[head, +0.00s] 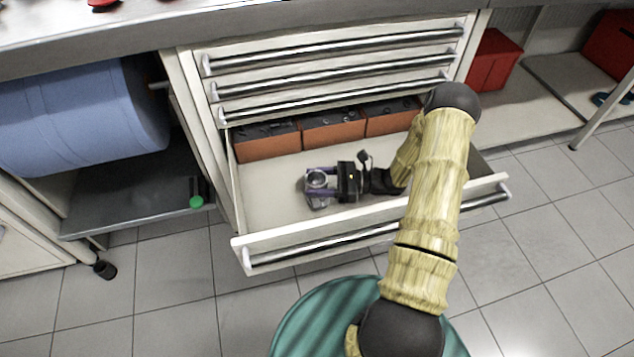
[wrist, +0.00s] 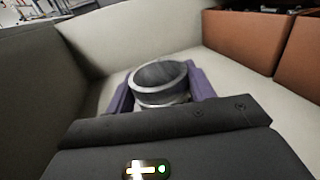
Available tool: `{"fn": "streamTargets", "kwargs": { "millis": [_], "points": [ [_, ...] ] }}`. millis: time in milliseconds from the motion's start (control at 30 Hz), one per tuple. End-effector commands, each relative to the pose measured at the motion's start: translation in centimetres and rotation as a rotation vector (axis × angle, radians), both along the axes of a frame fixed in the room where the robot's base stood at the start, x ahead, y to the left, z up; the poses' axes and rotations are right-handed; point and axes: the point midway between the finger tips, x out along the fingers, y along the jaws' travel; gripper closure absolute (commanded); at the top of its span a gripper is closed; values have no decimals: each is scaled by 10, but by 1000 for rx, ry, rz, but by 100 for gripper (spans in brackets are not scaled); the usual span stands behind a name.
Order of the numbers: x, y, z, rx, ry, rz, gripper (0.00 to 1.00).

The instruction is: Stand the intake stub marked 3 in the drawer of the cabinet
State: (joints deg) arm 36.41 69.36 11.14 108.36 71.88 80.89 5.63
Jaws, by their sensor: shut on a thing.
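The intake stub (head: 317,181) is a short grey metal tube with an open round top, standing roughly upright. It also shows in the wrist view (wrist: 160,85), between the purple fingers. My gripper (head: 320,184) is shut on it, inside the open bottom drawer (head: 270,205) of the cabinet. The stub is low, close to the drawer floor; I cannot tell whether it touches it. No number can be read on the stub. Its lower part is hidden by my gripper in the wrist view.
Several orange-brown boxes (head: 266,147) with dark contents line the back of the drawer. The drawer front (head: 370,235) has a long metal handle. The left part of the drawer floor is clear. A blue roll (head: 85,115) lies on the left; a red box (head: 493,60) stands on the right shelf.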

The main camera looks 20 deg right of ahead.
Motion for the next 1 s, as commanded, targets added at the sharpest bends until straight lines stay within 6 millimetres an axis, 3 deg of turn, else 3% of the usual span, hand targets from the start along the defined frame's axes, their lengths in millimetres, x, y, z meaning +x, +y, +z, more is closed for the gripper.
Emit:
{"fn": "streamTargets", "kwargs": {
  "millis": [167,200,300,667,867,1000],
  "points": [
    [0,0,-2,2,-1,0,79],
    [0,0,-3,0,1,0,43],
    [0,0,-3,0,1,0,25],
    [0,0,1,0,0,0,25],
    [-5,-23,2,1,0,-4,25],
    [-12,-49,3,0,0,-4,25]
  ]
}}
